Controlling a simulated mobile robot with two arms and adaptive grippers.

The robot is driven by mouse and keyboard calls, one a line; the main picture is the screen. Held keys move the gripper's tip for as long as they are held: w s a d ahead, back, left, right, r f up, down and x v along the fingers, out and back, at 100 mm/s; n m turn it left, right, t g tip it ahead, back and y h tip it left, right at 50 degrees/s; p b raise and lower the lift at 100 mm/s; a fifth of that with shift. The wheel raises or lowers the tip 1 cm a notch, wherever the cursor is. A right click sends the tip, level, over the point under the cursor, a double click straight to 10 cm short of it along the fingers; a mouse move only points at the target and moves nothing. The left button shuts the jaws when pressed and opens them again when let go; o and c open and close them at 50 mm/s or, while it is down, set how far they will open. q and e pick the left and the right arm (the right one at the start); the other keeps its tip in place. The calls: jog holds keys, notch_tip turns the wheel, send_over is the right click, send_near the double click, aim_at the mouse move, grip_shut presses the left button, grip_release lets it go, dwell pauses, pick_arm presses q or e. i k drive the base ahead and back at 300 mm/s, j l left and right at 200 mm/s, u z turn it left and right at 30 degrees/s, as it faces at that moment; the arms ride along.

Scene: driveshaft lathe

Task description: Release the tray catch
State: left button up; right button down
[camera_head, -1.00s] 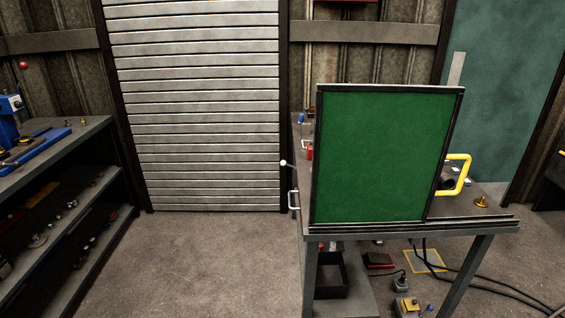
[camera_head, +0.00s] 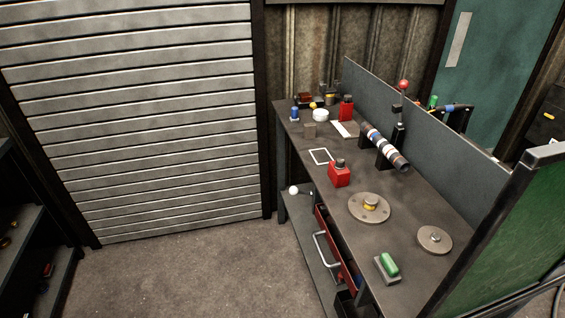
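Neither of my grippers is in view. I cannot tell for certain which part is the tray catch. Under the left edge of a dark workbench (camera_head: 320,207) is a red tray or drawer (camera_head: 345,265) with a pale bar handle (camera_head: 321,250). A white ball knob (camera_head: 293,190) sticks out to the left of the bench, just above and left of that handle. What the knob's stem joins is hard to make out.
A green panel (camera_head: 520,240) stands at the right. The floor (camera_head: 180,270) left of the bench is clear.

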aim_at(293, 190)
jog(key=i+j+z, duration=0.1)
jog(key=i+j, duration=0.3)
jog(key=i+j+z, duration=0.15)
jog(key=i+j, duration=0.2)
jog(key=j, duration=0.25)
